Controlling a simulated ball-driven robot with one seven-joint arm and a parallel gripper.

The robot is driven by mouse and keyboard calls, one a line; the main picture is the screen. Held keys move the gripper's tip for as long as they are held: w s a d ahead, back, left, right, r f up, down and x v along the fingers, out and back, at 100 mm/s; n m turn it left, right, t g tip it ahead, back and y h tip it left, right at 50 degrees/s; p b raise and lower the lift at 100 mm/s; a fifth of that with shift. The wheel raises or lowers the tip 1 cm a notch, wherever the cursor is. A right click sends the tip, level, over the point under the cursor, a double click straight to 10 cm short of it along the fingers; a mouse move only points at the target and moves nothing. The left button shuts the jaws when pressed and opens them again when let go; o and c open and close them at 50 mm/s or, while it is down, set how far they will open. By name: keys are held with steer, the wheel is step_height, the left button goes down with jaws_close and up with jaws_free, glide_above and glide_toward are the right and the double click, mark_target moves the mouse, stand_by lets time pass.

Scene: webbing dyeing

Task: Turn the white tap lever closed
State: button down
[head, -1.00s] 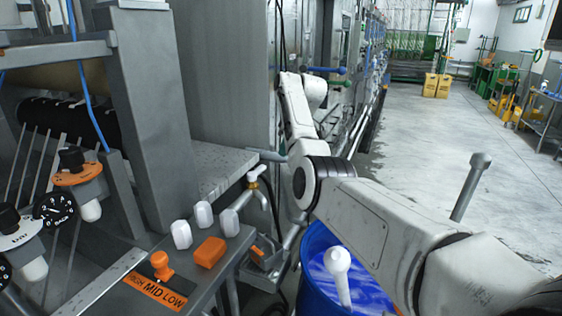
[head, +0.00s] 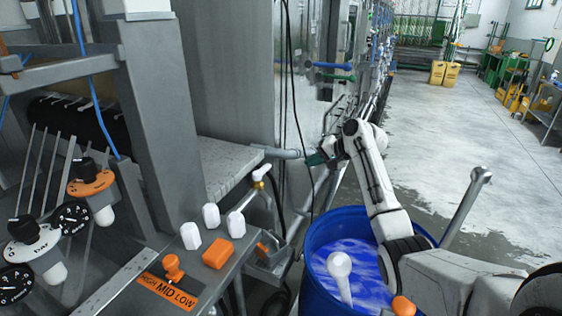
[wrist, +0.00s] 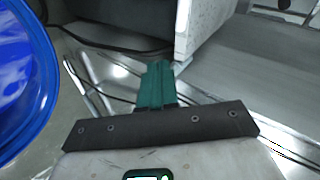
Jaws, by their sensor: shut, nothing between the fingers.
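The white tap lever (head: 262,170) sits on a brass-coloured tap below the end of the grey ledge in the head view. My gripper (head: 312,159) is to the right of the lever and a little higher in the picture, apart from it. Its green fingers are closed together with nothing between them, and they also show in the wrist view (wrist: 156,84). I cannot make out the tap lever in the wrist view.
A blue drum (head: 318,235) of blue liquid with a white-handled tool (head: 340,268) stands below my arm. A grey pipe (head: 280,153) ends close to my gripper. Dark cables hang between tap and gripper. A control panel (head: 190,280) is at the front left. Open floor lies right.

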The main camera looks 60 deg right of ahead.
steer(key=a+m+t, duration=0.1)
steer(key=a+m, duration=0.1)
steer(key=b, duration=1.2)
glide_toward(268, 168)
steer(key=w+f, duration=0.4)
steer(key=shift+w+d+y+b, duration=0.3)
steer(key=shift+w+b, duration=0.15)
steer(key=shift+w, duration=0.25)
steer(key=shift+w+d+y, duration=0.25)
steer(key=shift+w+y, duration=0.05)
steer(key=shift+w, duration=0.05)
steer(key=shift+w+a+n+y, duration=0.1)
steer(key=shift+w+n+y, duration=0.2)
steer(key=shift+n+y, duration=0.15)
